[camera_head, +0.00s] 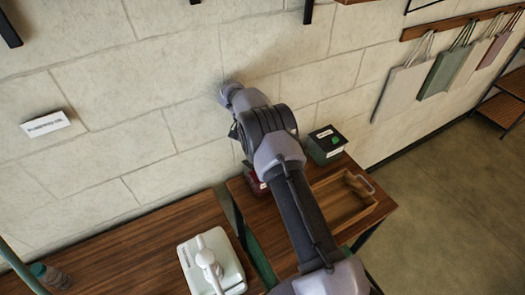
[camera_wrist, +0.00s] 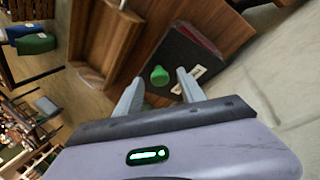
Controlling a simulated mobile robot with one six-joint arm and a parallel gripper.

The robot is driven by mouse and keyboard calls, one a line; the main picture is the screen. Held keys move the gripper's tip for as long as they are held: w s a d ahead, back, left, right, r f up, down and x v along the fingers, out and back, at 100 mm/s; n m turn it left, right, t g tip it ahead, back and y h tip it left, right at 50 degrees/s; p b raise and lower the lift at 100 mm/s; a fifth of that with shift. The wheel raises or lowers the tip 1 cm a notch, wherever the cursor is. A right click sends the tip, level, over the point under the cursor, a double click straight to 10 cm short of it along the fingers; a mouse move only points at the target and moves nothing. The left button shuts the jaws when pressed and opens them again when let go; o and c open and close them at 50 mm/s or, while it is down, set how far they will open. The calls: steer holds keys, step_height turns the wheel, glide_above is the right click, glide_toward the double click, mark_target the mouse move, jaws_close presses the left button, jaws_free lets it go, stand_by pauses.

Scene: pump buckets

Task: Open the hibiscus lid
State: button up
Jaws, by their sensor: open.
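A dark lid with a green knob and a white label sits on a green box (camera_head: 325,145) by the wall; the label is too small to read, so I cannot tell whether it says hibiscus. In the wrist view a dark lid (camera_wrist: 183,55) with a green knob (camera_wrist: 159,76) lies just beyond my gripper (camera_wrist: 160,78). The gripper's two fingers are spread, with the knob between their tips in the picture. I cannot tell whether they reach down around it. In the head view my arm hides the gripper.
A red thing (camera_head: 252,179) shows partly behind my arm, left of the green box. A wooden tray (camera_head: 366,207) with a metal handle is beside the box. A white pump container (camera_head: 193,266) stands on the left table. The wall is close behind.

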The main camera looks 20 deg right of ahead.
steer(key=shift+r, duration=0.1)
steer(key=r, duration=0.3)
steer(key=shift+s+r, duration=0.3)
steer(key=shift+s, duration=0.1)
steer(key=s+a+r, duration=0.1)
steer(key=s, duration=1.4)
steer(key=shift+a, duration=0.35)
steer(key=shift+s+r, duration=0.1)
